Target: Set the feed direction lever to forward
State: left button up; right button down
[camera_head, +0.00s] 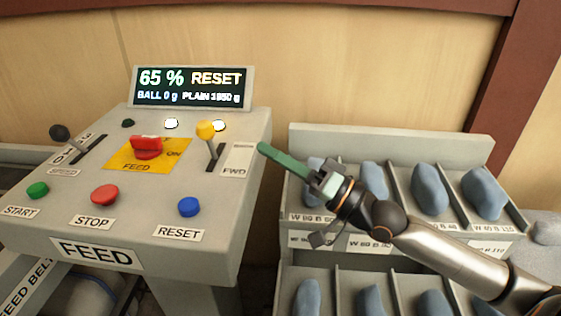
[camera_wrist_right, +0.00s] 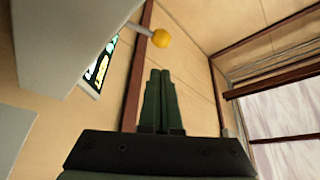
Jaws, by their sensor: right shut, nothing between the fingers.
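The feed direction lever has a yellow knob (camera_head: 206,130) on a thin metal stem and stands at the right side of the sloping console top, beside the FWD label (camera_head: 235,171). In the right wrist view the two fingers (camera_wrist_right: 160,75) lie side by side. My left gripper is not in view.
The console (camera_head: 255,140) carries a red switch (camera_head: 146,147), a black-knobbed lever (camera_head: 60,132) and START, STOP and RESET buttons (camera_head: 190,207). A display (camera_head: 192,87) at the back reads 65 % RESET.

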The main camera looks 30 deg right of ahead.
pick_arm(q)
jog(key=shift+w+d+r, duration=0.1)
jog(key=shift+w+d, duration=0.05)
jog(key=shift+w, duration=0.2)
pick_arm(e)
jog(key=shift+v, duration=0.8)
